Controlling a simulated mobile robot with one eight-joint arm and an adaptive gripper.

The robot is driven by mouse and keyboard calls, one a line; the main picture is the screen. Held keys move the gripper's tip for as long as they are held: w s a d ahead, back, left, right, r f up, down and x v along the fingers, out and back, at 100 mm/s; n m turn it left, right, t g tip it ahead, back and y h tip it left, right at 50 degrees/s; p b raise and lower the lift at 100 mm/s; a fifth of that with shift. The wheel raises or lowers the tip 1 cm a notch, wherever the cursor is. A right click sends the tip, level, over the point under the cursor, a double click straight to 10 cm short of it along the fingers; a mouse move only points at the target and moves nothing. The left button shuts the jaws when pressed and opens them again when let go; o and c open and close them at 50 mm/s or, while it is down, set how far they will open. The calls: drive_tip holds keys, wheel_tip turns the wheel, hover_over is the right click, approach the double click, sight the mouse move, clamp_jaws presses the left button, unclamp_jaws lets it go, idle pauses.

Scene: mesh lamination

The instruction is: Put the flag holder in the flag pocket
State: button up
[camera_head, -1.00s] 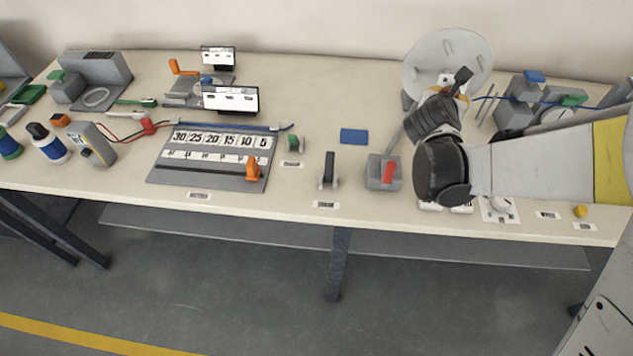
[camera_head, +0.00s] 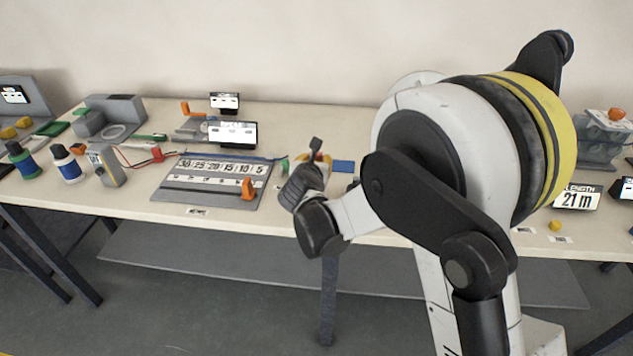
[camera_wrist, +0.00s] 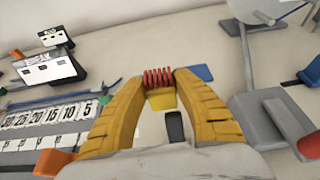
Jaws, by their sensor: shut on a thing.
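My gripper (camera_wrist: 159,80) has yellow fingers. They are shut on a small red ribbed piece (camera_wrist: 158,77) with a yellow part below it, seen in the wrist view. I take it for the flag holder, but its full shape is hidden between the fingers. In the head view, my gripper (camera_head: 318,158) is just right of the number board, and my arm covers much of the bench there. I cannot tell with certainty which thing is the flag pocket.
The grey number board (camera_head: 167,195) carries an orange slider (camera_head: 248,188). A blue pad (camera_head: 343,166) lies right of the gripper. A grey block with a red lever (camera_wrist: 308,146) is at the wrist view's right. Two small displays (camera_head: 232,134) stand behind the board.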

wheel_tip(320, 180, down, 5)
drive_tip(key=shift+r+b, duration=0.1)
drive_tip(key=shift+b, duration=0.85)
drive_tip(key=shift+s, duration=0.1)
drive_tip(key=o, duration=1.1)
drive_tip(key=shift+r, duration=0.1)
drive_tip(key=p+v, duration=0.4)
drive_tip(key=v, duration=0.8)
